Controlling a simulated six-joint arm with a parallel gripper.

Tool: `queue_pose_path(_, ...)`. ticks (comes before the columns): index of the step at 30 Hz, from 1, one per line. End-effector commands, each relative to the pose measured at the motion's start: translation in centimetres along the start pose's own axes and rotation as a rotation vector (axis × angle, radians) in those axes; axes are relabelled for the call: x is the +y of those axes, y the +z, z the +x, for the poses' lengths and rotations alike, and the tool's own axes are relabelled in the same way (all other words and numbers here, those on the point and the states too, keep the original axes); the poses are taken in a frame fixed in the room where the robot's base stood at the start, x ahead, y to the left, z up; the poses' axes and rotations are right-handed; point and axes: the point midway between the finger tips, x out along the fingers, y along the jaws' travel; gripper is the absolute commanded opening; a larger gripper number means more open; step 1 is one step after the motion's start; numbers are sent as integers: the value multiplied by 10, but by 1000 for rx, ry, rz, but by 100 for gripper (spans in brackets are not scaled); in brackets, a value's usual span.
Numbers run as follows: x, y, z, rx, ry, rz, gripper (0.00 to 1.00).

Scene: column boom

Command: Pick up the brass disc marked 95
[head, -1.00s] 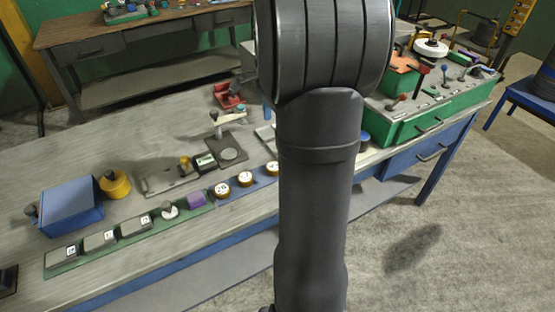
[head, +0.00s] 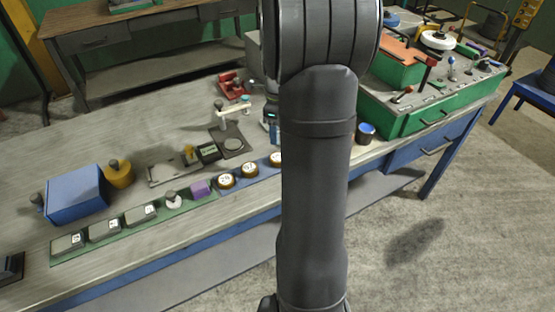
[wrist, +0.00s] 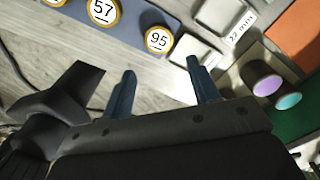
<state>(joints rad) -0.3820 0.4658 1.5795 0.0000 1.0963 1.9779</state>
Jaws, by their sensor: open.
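The brass disc marked 95 (wrist: 158,40) shows in the wrist view, a round disc with a white face and brass rim at the end of a blue-grey strip (wrist: 150,14). The disc marked 57 (wrist: 103,11) is to its left, with part of another brass disc (wrist: 55,1) beyond. My gripper (wrist: 162,84) is open and empty, its two dark blue fingers apart. The disc marked 95 appears beyond the fingertips, roughly between them in the picture, and not touched. In the head view my arm hides part of the disc row, so I cannot tell which is 95.
A pale block marked 22 mm (wrist: 236,22) lies right of the disc in the wrist view. In the head view a purple block (head: 201,188), a blue box (head: 76,194) and a green cabinet (head: 410,120) stand on the bench.

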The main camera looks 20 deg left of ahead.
Motion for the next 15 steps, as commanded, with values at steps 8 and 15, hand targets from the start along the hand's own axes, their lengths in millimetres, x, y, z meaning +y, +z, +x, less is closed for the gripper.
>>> queue_pose_path(8, 1, 0, 48, 1, 2, -1, 55)
queue_pose_path(15, 2, 2, 65, 1, 2, -2, 55)
